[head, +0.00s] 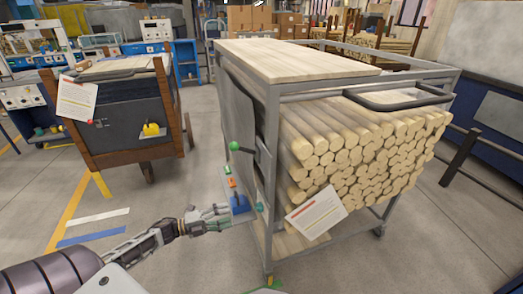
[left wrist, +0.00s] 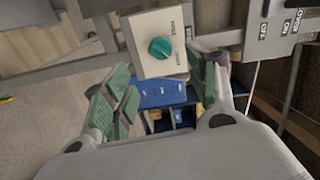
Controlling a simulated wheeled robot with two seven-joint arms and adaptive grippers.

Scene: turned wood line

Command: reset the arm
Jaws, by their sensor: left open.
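My left arm (head: 150,240) reaches in from the lower left in the head view. Its gripper (head: 222,214) is beside the near left side of the metal cart (head: 272,130), by a small blue box (head: 239,205) and a green knob (head: 259,207). In the left wrist view the gripper (left wrist: 163,95) has its green-padded fingers apart, with nothing held between them. A pale box with a green rotary knob (left wrist: 161,48) lies just beyond the fingers; contact cannot be told. My right gripper is not in view.
The cart carries a stack of wooden rods (head: 350,150) under a wooden top (head: 300,62). A lever with a green ball (head: 235,146) sticks out from its left side. A dark wood-framed cart (head: 120,115) stands at the left. Open floor (head: 195,170) lies between the carts.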

